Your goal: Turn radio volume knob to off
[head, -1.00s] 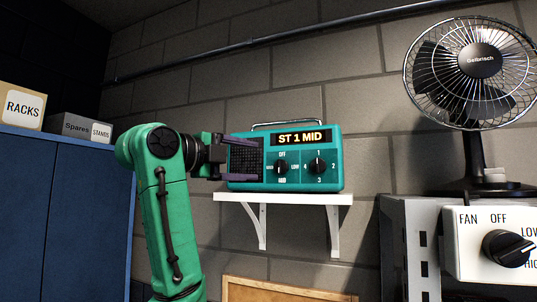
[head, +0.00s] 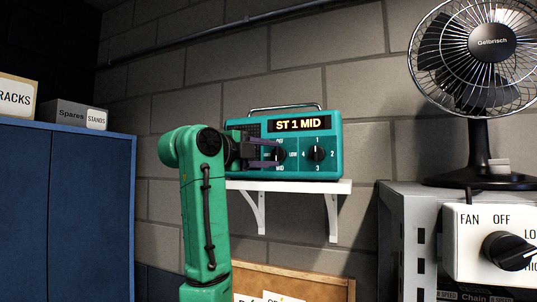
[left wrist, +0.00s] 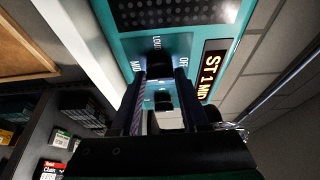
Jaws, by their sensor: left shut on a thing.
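The teal radio (head: 330,168) sits on a white wall shelf. Its display (head: 299,125) reads "ST 1 MID". In the left wrist view the fingers (left wrist: 160,76) straddle the dark volume knob (left wrist: 155,60), between the OFF and MID labels. The fingers partly hide the knob, so its pointer is unclear. My right gripper is in neither view.
The station knob (head: 317,154) is just right of the volume knob, with labels 1 to 4. The white shelf (head: 300,187) is below the radio. A fan (head: 478,130) and its control box (head: 470,265) are at right. Blue cabinets (head: 65,210) stand at left.

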